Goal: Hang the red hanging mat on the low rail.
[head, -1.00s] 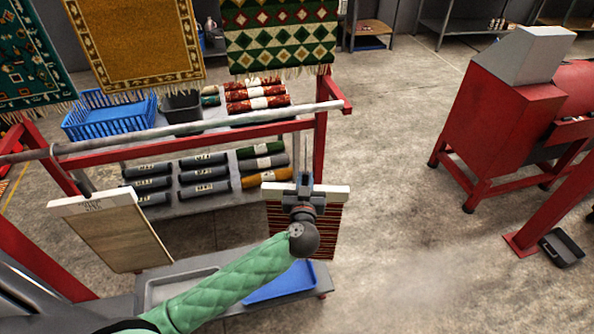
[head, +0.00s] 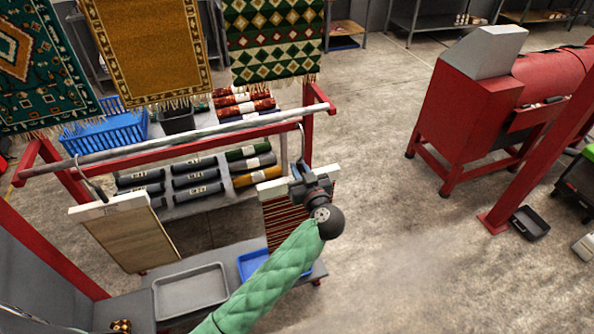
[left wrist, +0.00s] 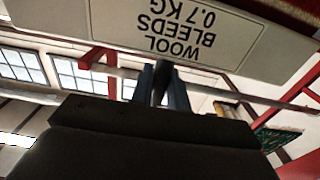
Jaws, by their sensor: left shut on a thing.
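The red hanging mat (head: 279,222), dark red with thin stripes, hangs below a white header bar (head: 270,188) with a metal hook (head: 302,142) above it. My left gripper (head: 298,176) is shut on the mat's hanger part and covers the middle of the bar. The low rail (head: 215,131) is a grey tube on a red frame. The hook's top shows close to the rail's right end; I cannot tell whether it touches. In the left wrist view, the header bar's upside-down label (left wrist: 190,40) reads WOOL BLEEDS 0.7 KG, and the left fingers (left wrist: 160,85) show below it.
A beige mat (head: 130,238) with a white header hangs at the rail's left part. Behind the rail are rolled rugs (head: 195,178), a blue basket (head: 105,130) and larger hanging rugs. A grey tray (head: 190,292) and blue tray (head: 252,264) lie below. A red machine (head: 465,110) stands right.

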